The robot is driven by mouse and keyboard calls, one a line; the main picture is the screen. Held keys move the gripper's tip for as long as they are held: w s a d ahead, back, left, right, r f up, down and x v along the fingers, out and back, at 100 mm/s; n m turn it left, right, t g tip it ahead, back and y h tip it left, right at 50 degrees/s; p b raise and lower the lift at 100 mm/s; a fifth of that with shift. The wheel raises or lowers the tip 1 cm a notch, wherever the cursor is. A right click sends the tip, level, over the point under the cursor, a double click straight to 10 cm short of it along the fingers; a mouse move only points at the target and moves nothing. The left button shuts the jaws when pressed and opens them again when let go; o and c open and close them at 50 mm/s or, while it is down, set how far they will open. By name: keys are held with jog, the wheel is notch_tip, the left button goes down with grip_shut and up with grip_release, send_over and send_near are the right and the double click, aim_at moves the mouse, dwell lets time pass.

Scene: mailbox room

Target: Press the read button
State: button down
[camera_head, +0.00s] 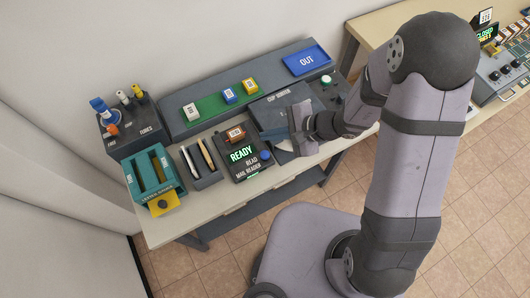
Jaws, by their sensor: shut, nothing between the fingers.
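The mail reader (238,172) is a dark box on the table, with a green READY screen (241,153) and READ and MAIL READER lettering below it. A round blue button (265,155) sits on its right side, beside the READ lettering. An orange-brown item (236,134) with a pale label is at the reader's back edge. My gripper (284,144) is shut and empty. It is just right of the reader, apart from the blue button in the picture; its height above the table is hard to tell. My gripper and wrist hide part of the table to the right.
A slotted holder (208,180) with pen-like items and a teal box (137,186) stand left of the reader. Behind are a green strip with several small boxes and a blue OUT tray (306,60). A green button (326,80) is at the right.

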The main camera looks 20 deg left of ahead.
jog(key=shift+n, duration=0.4)
jog(key=shift+f, duration=0.2)
jog(key=b, duration=0.6)
send_over(269, 155)
notch_tip(269, 155, down, 7)
jog(key=shift+r, duration=0.1)
jog(key=shift+f+b, duration=0.75)
jog(key=shift+f, duration=0.1)
jog(key=shift+f+b, duration=0.9)
jog(key=shift+b, duration=0.45)
dwell(2.0)
jog(key=shift+r, duration=0.15)
dwell(0.3)
jog(key=shift+r+p, duration=0.6)
jog(key=shift+r, duration=0.2)
jog(key=shift+r, duration=0.1)
jog(key=shift+r+p, duration=1.7)
jog(key=shift+r, duration=0.7)
